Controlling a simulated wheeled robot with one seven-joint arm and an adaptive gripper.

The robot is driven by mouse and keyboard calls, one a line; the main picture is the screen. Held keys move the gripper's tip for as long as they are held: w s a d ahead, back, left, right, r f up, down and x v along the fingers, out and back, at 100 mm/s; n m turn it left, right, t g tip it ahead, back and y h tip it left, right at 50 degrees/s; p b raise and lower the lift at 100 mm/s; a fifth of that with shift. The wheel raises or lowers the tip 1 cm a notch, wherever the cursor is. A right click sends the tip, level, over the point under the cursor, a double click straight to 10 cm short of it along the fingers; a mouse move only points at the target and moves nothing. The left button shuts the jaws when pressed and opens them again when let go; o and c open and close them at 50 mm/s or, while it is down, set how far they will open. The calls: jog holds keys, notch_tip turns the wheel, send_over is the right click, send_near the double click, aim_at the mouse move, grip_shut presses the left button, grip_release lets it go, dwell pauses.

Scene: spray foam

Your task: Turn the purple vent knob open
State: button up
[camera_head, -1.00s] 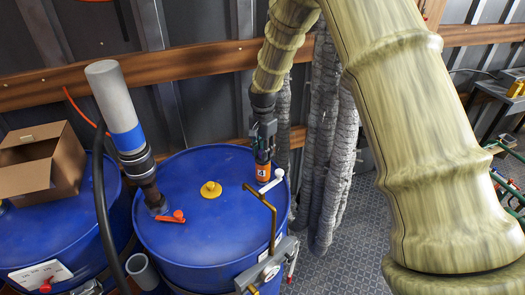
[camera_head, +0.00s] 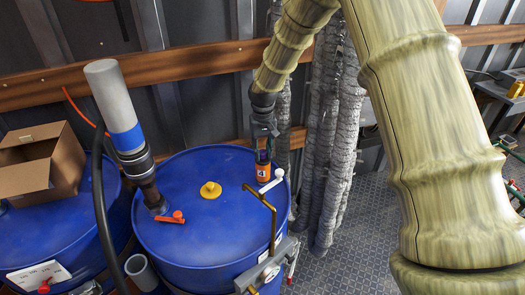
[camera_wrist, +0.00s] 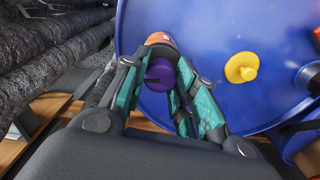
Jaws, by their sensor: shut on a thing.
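The purple vent knob (camera_wrist: 160,72) shows in the wrist view between the two teal-padded fingers of my gripper (camera_wrist: 158,85), which are shut on it. The knob sits at the end of an orange fitting (camera_wrist: 158,39) on the blue drum (camera_wrist: 215,35). In the head view my gripper (camera_head: 263,150) is upright above the orange fitting (camera_head: 263,172), near the back right of the drum top (camera_head: 190,230). There the knob is largely hidden by the fingers.
A yellow cap (camera_head: 210,190), a red-orange valve handle (camera_head: 172,217), a white lever (camera_head: 271,181) and a brass pipe (camera_head: 270,205) stand on or by the drum. A grey pipe (camera_head: 110,90) rises at left. Silver-wrapped hoses (camera_head: 325,150) hang close behind at right.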

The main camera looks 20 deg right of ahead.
aim_at(263, 152)
jog(key=shift+s+f+n, duration=0.1)
jog(key=shift+f+n, duration=0.05)
jog(key=shift+n, duration=1.95)
jog(key=o, duration=1.1)
jog(key=shift+c, duration=0.2)
jog(key=shift+r, duration=0.2)
notch_tip(263, 152, up, 12)
jog(key=shift+f, duration=0.15)
jog(key=shift+d, duration=0.1)
